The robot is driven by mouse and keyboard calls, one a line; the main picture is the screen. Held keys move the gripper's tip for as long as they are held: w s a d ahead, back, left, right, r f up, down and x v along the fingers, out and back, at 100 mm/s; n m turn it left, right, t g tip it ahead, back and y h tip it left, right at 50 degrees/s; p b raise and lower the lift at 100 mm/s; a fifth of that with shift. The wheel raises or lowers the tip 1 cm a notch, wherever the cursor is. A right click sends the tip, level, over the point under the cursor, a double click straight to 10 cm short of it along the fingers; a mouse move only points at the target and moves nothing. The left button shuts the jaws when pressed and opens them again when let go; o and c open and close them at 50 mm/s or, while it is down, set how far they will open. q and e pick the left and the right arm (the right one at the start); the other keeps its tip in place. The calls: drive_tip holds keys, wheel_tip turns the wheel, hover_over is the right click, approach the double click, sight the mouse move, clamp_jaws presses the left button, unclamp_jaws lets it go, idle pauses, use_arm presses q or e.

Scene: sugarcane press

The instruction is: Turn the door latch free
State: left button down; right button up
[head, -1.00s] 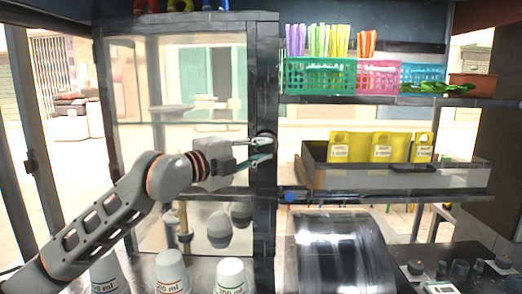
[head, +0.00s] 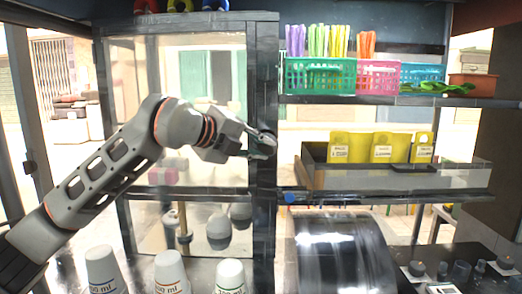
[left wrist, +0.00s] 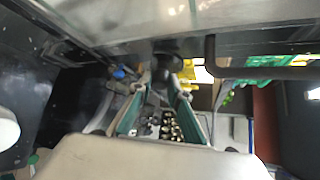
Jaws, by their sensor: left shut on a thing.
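The door (head: 262,75) of the cabinet has a dark frame around a clear pane, left of centre in the head view. The dark round latch (head: 269,137) sits on its right frame edge, partly hidden by my fingers. My left gripper (head: 262,146) is shut on the latch, with the wrist tilted downward to the right. In the left wrist view the two green-edged fingers of my left gripper (left wrist: 162,85) reach up to the dark latch (left wrist: 163,70), which is blurred there. My right gripper is not in view.
White cups (head: 170,272) stand below my left arm. Right of the door are a shelf with coloured baskets (head: 320,76), a tray with yellow packs (head: 380,148) and a shiny metal drum (head: 342,255). Grey hanging ladles (head: 219,228) show behind the pane.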

use_arm(q)
drive_tip(key=shift+d+r+m+g+y, duration=0.1)
drive_tip(key=shift+r+m+g+y, duration=0.15)
drive_tip(key=shift+m+y, duration=0.65)
drive_tip(key=shift+y, duration=0.7)
drive_tip(key=shift+d+m+g+y+p, duration=0.25)
drive_tip(key=shift+m+y+p, duration=0.6)
drive_tip(key=shift+y, duration=0.65)
drive_tip(key=shift+d+m+g+y+p, duration=0.2)
drive_tip(key=shift+m+y+p, duration=0.4)
drive_tip(key=shift+m+y, duration=0.65)
drive_tip(key=shift+n+y, duration=0.25)
drive_tip(key=shift+n, duration=0.05)
drive_tip(key=c, duration=1.9)
unclamp_jaws()
